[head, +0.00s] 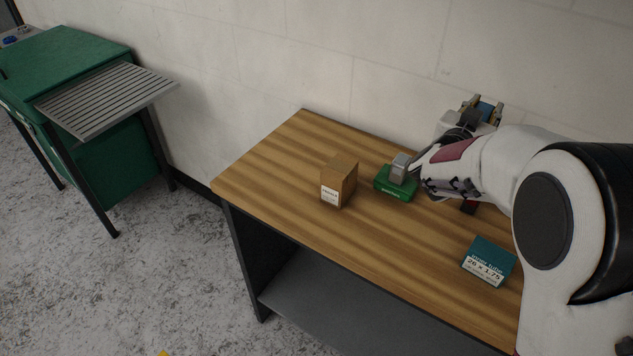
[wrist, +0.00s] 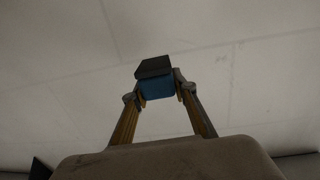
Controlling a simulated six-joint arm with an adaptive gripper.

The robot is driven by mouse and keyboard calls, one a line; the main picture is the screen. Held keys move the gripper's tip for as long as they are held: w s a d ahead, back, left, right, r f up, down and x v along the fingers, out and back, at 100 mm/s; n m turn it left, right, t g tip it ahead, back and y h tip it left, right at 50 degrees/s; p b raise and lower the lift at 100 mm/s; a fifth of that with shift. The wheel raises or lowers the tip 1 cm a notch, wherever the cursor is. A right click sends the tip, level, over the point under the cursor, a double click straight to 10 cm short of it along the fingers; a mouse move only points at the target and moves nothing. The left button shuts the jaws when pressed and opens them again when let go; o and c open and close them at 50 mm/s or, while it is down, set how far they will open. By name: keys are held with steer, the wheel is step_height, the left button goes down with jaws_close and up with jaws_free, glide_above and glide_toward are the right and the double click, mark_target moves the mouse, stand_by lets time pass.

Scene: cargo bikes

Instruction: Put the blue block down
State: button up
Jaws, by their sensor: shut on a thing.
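The blue block (wrist: 158,86) is between the two fingertips of my gripper (wrist: 160,92) in the wrist view. Its upper part is dark, almost black. Only pale wall shows behind it there. In the head view my gripper (head: 484,107) is at the upper right, in front of the wall and above the back of the wooden table (head: 285,165). A small patch of the blue block (head: 486,111) shows between its fingers. My arm hides part of the table below.
A brown box (head: 339,184), a green box (head: 396,186) with a grey piece (head: 400,166) on it, and a teal inner tube box (head: 488,260) stand on the table. The table's left end is clear. A green cabinet (head: 70,55) stands far left.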

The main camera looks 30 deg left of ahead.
steer(key=s+a+f, duration=0.1)
steer(key=s+a, duration=0.3)
steer(key=a, duration=0.7)
steer(key=s+a+f, duration=0.1)
steer(key=s+a, duration=0.3)
steer(key=a, duration=0.6)
steer(key=s+a+f+y, duration=0.1)
steer(key=s+a+f, duration=0.3)
steer(key=s+a, duration=1.1)
steer(key=shift+n, duration=0.4)
steer(key=shift+w+a+f, duration=0.15)
steer(key=shift+w+f, duration=0.05)
steer(key=shift+f, duration=0.65)
steer(key=shift+w+a+f, duration=0.2)
steer(key=shift+f, duration=0.65)
steer(key=shift+w+a+f, duration=0.15)
steer(key=shift+w+f, duration=0.05)
steer(key=shift+f, duration=0.65)
steer(key=shift+f, duration=2.45)
steer(key=shift+f, duration=0.1)
steer(key=shift+f, duration=2.2)
